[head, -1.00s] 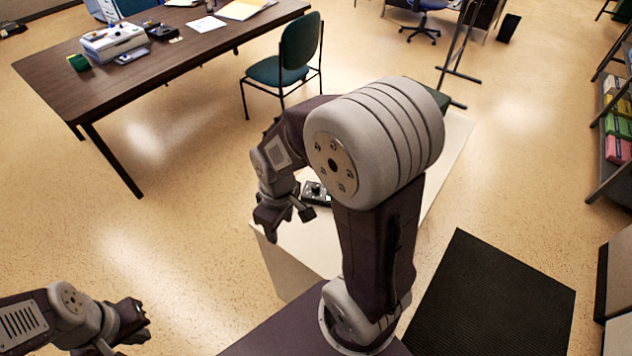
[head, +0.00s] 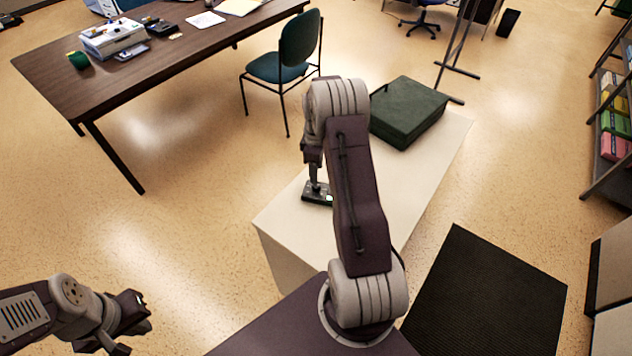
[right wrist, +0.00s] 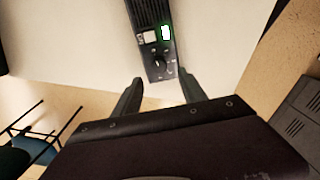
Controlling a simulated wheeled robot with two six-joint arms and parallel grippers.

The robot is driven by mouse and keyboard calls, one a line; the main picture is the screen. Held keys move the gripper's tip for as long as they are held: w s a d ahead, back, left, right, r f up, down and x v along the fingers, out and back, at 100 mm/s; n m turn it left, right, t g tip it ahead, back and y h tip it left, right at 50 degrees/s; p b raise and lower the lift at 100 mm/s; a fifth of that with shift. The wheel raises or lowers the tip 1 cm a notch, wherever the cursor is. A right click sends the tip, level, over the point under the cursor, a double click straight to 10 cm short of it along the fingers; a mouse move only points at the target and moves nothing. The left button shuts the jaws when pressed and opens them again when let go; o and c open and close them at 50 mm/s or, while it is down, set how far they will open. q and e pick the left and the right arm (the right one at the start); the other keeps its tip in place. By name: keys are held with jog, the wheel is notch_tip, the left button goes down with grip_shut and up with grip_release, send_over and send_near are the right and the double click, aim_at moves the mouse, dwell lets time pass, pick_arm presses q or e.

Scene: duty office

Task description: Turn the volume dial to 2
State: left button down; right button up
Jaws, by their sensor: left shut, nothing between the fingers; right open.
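A small black radio-like device (head: 318,193) with a lit green display lies on the white bench (head: 285,222), partly hidden by my right arm in the head view. In the right wrist view the device (right wrist: 147,22) shows a lit display, a pale square and a round volume dial (right wrist: 158,57). The dial's setting is too small to read. My right gripper (right wrist: 160,92) is open, its two fingers apart below the dial in the picture, with nothing between them. My left gripper (head: 140,312) is shut and empty at the lower left, far from the bench.
A dark green case (head: 408,112) stands on the far part of the bench. A brown desk (head: 60,75) with office items and a green chair (head: 285,65) stand beyond. A black mat (head: 490,300) lies at right. The floor on the left is clear.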

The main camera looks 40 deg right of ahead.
aim_at(316, 186)
notch_tip(316, 186, down, 7)
jog(key=shift+w+f, duration=0.1)
jog(key=shift+f, duration=0.05)
grip_shut()
